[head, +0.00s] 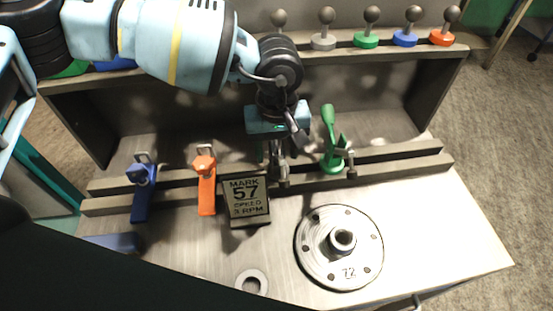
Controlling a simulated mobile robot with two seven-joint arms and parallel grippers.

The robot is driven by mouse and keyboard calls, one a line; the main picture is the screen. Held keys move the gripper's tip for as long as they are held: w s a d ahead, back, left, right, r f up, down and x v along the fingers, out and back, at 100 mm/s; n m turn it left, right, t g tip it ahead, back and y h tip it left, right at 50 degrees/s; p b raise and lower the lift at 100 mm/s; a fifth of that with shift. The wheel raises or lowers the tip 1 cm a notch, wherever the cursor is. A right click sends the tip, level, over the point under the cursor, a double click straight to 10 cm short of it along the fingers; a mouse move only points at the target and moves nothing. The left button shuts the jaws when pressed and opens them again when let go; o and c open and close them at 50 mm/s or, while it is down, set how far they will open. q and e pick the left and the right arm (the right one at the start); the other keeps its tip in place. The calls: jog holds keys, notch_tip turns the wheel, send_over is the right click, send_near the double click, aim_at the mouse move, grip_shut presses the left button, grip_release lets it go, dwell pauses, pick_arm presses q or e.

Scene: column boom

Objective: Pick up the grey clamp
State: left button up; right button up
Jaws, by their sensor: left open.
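My left gripper (283,146) comes in from the upper left and points down at the rail on the bench. Its jaws are open. The grey clamp (281,174) stands at the rail just below the gripper, between the sign and the green clamp. Its upper part is partly hidden by the gripper's fingers, and I cannot tell whether they touch it. My right gripper is not in view.
A blue clamp (141,200), an orange clamp (207,195) and a green clamp (332,158) stand along the rail (405,163). A sign (247,199) reads "MARK 57". A round plate (312,260) marked 72 and a small ring (252,282) lie in front. Coloured knobs line the shelf above.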

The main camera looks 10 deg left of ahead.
pick_arm(q)
jog(key=shift+f, duration=0.45)
jog(key=shift+r, duration=0.1)
jog(key=c, duration=1.1)
jog(key=shift+r, duration=0.1)
jog(key=shift+r, duration=0.25)
notch_tip(320, 180, up, 3)
jog(key=shift+s+d+f, duration=0.1)
jog(key=shift+d, duration=0.05)
jog(key=shift+s+d+r+b, duration=0.25)
jog(key=shift+s+d+b, duration=0.1)
jog(key=shift+s+d, duration=1.55)
jog(key=shift+s+d+r+b, duration=0.25)
jog(key=shift+s+d+b, duration=0.15)
jog(key=shift+s+d, duration=1.4)
jog(key=shift+s+d+r+b, duration=0.25)
jog(key=shift+s+d+b, duration=0.1)
jog(key=shift+s+d, duration=1.55)
